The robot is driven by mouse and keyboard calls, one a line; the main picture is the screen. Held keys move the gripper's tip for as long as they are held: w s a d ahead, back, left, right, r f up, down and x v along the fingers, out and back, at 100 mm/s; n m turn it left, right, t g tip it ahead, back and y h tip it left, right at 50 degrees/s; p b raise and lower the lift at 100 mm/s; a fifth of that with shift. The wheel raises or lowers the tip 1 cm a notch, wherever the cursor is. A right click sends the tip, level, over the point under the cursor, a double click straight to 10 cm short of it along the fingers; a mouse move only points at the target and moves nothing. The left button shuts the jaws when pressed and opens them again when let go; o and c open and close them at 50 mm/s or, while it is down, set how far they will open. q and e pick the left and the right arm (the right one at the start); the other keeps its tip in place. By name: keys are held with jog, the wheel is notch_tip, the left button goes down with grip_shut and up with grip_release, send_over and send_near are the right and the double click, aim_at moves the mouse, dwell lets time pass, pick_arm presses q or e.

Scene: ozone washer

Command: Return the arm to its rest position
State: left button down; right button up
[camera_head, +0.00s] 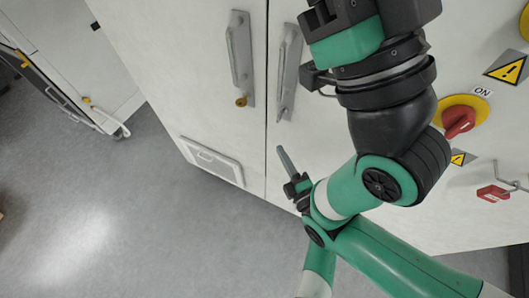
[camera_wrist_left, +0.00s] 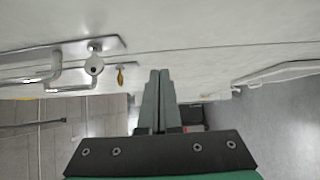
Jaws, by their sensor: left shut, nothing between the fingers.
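My left gripper (camera_head: 283,152) is in front of the white cabinet (camera_head: 200,60), below its door handles. Its grey fingers are pressed together with nothing between them. The wrist view also shows the shut fingers (camera_wrist_left: 158,95), with the cabinet face across the top. The green and black links of my arm cover much of the right half of the head view. My right gripper is not in view.
Two metal door handles, a left one (camera_head: 240,55) and a right one (camera_head: 287,72), stick out from the cabinet. A red knob (camera_head: 459,121) on a yellow plate is at right. A framed vent panel (camera_head: 212,160) is low on the door. Grey floor (camera_head: 110,210) is open at left.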

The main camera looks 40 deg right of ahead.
pick_arm(q)
jog(key=shift+s+d, duration=0.25)
jog(key=shift+d, duration=0.05)
